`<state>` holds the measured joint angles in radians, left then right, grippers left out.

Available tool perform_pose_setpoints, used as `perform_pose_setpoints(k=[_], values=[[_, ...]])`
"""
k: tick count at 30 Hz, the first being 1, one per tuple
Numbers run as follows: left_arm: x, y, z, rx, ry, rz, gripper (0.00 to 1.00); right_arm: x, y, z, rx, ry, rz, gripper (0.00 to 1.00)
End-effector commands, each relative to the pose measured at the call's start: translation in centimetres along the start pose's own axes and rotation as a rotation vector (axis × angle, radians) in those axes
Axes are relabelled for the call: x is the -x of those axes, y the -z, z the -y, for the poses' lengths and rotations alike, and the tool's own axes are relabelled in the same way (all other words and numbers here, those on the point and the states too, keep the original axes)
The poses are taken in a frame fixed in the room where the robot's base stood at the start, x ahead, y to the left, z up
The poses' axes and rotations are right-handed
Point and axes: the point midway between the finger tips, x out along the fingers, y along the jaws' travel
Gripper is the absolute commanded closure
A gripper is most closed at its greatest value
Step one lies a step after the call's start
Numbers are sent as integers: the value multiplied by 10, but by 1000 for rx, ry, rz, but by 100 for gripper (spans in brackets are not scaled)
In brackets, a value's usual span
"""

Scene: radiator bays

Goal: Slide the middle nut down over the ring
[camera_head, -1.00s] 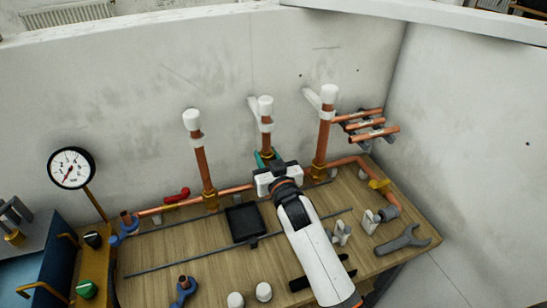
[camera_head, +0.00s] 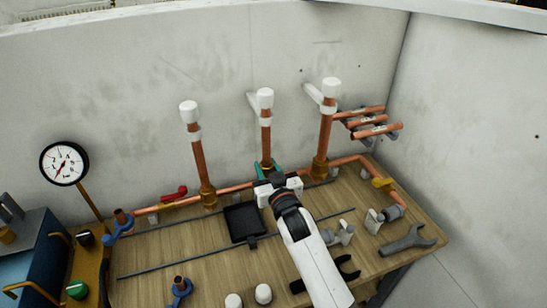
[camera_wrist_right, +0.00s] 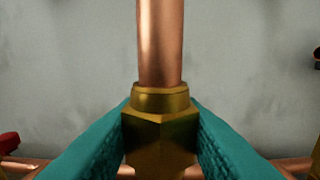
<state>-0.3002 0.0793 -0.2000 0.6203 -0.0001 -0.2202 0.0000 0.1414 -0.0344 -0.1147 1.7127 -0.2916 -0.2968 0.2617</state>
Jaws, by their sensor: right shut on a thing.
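The middle nut (camera_wrist_right: 160,145) is a brass hex nut with a round collar, around the upright middle copper pipe (camera_head: 266,138). My right gripper (camera_head: 267,168) is shut on it. In the right wrist view its teal fingers (camera_wrist_right: 218,150) press the nut from both sides. The pipe rises bare from the nut's collar. The ring does not show, and the nut's lower end is out of view, so I cannot tell where they meet. My left gripper is not in the head view.
Similar capped pipes with brass fittings stand left (camera_head: 200,160) and right (camera_head: 325,140). A black tray (camera_head: 243,222) lies left of my right arm. A wrench (camera_head: 408,241), a pressure gauge (camera_head: 63,163) and stacked copper pipes (camera_head: 375,122) are around the bench. A wall stands behind.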

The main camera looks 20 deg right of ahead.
Motion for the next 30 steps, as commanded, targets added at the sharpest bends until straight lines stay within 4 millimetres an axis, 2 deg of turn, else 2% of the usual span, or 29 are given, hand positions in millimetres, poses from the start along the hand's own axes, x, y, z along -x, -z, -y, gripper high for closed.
perform_pose_setpoints(k=[1, 17, 18, 22, 30], values=[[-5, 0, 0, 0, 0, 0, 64, 0, 7, 0, -1, 0, -3, 84], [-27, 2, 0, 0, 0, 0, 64, 0, 38, 0, -1, 0, -1, 84], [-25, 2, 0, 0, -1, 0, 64, 0, 35, 0, -1, 0, -1, 62], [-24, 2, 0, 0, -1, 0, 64, 0, 34, 0, -1, 0, 0, 42], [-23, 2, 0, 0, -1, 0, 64, 1, 34, 0, 0, 0, 0, 42]])
